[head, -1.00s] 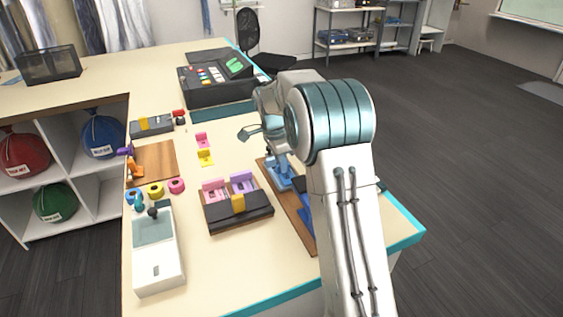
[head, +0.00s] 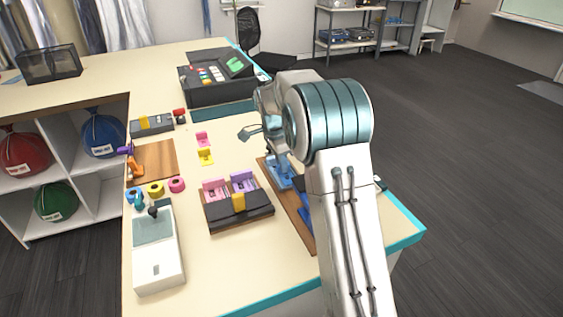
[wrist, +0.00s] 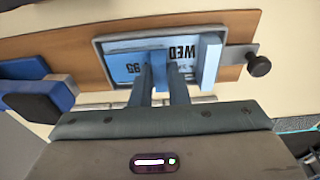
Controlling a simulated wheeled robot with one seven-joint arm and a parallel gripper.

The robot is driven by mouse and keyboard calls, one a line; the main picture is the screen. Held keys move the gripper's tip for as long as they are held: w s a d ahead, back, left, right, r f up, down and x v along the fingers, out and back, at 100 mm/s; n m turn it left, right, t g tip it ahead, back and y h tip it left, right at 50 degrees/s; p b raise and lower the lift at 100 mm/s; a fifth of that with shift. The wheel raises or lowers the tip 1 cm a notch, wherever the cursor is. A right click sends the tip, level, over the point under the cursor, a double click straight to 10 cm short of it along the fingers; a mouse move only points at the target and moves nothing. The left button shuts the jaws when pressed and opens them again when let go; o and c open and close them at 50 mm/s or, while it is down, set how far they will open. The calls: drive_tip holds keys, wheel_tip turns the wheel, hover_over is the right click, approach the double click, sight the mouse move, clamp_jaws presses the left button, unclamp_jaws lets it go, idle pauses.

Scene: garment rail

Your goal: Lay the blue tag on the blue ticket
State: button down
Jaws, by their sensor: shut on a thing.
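The blue ticket (wrist: 125,66) is a pale blue plate with dark lettering, in a grey frame on a wooden board (wrist: 75,47). A pale blue upright bar (wrist: 210,60) stands at its right end in the wrist view. My gripper (wrist: 162,75) is shut on the blue tag (wrist: 161,64), a small blue piece between the fingers, over the middle of the ticket. The fingers hide part of the tag and ticket, so I cannot tell whether they touch. In the head view, the ticket area (head: 279,172) is partly hidden by my arm.
A dark blue block (wrist: 38,97) lies left of the frame, and a black knob (wrist: 259,66) sits right of it. In the head view, a dark tray (head: 238,212) holds pink and purple pieces. A white device (head: 158,265) stands at front left. Bare tabletop lies in front.

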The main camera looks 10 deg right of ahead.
idle(0.3)
drive_tip(key=c, duration=0.8)
unclamp_jaws()
drive_tip(key=shift+c, duration=0.2)
drive_tip(key=shift+r+p, duration=1.75)
drive_tip(key=shift+r, duration=0.75)
drive_tip(key=shift+r+p, duration=1.8)
drive_tip(key=shift+r, duration=0.7)
drive_tip(key=shift+s, duration=0.1)
